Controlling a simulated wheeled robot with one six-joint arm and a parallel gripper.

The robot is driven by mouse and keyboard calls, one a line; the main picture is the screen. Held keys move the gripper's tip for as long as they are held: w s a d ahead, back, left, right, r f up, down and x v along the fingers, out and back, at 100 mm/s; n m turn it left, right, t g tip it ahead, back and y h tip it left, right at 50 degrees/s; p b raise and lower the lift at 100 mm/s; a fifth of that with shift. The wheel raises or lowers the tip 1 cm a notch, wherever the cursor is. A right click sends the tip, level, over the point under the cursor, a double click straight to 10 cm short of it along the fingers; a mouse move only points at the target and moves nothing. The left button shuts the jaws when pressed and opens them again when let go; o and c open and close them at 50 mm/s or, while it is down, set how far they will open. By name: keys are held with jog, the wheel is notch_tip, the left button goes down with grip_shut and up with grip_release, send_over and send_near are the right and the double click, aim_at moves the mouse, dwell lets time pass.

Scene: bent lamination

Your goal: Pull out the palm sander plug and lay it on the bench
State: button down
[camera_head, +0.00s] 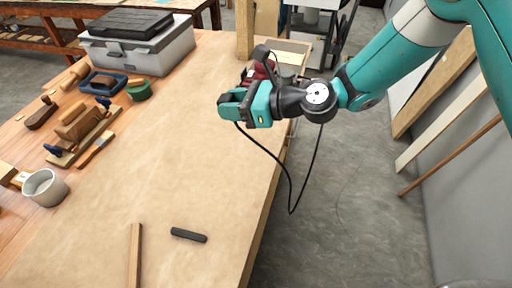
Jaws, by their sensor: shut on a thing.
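My gripper (232,105) is above the far right part of the bench (165,150), near its right edge. It is shut on the palm sander plug, which the jaws hide almost wholly. A thin black cord (288,185) comes out under the jaws, hangs in a loop past the bench's right edge and rises behind my wrist. A dark red and black tool (258,72), perhaps the palm sander, is partly hidden behind my gripper. I cannot make out a socket.
A grey toolbox (140,50) stands at the back left. Planes, a green tape roll (139,91) and a white cup (45,188) line the left side. A black bar (189,235) and wood strip (135,255) lie in front. The bench middle is clear.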

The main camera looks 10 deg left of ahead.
aim_at(250, 168)
jog(key=d+f+h+b, duration=0.1)
jog(key=f, duration=0.3)
jog(key=d+f+h+b, duration=0.1)
jog(key=f, duration=0.3)
jog(key=d+f+h+b, duration=0.1)
jog(key=f, duration=0.2)
jog(key=shift+s+d+f+b, duration=0.2)
jog(key=shift+d+f+b, duration=0.1)
jog(key=shift+f, duration=0.1)
notch_tip(250, 168, down, 6)
jog(key=b, duration=0.6)
jog(key=shift+a, duration=0.1)
jog(key=shift+f, duration=0.3)
jog(key=c, duration=0.6)
grip_release()
jog(key=b+v, duration=0.2)
jog(key=v, duration=1.5)
jog(key=s+d+r+n+h, duration=0.2)
jog(key=s+d+r+n, duration=0.1)
jog(key=s+n, duration=0.3)
jog(key=s+d+r+n+g+h+p, duration=0.1)
jog(key=s+d+r+n+h, duration=0.2)
jog(key=n, duration=0.8)
jog(key=s+d+r+n+h, duration=0.2)
jog(key=s+r+n+h, duration=0.1)
jog(key=s+n, duration=0.5)
jog(key=shift+s+d+r+n+g, duration=0.3)
jog(key=shift+s+d+r+n, duration=0.1)
jog(key=shift+r+n, duration=0.2)
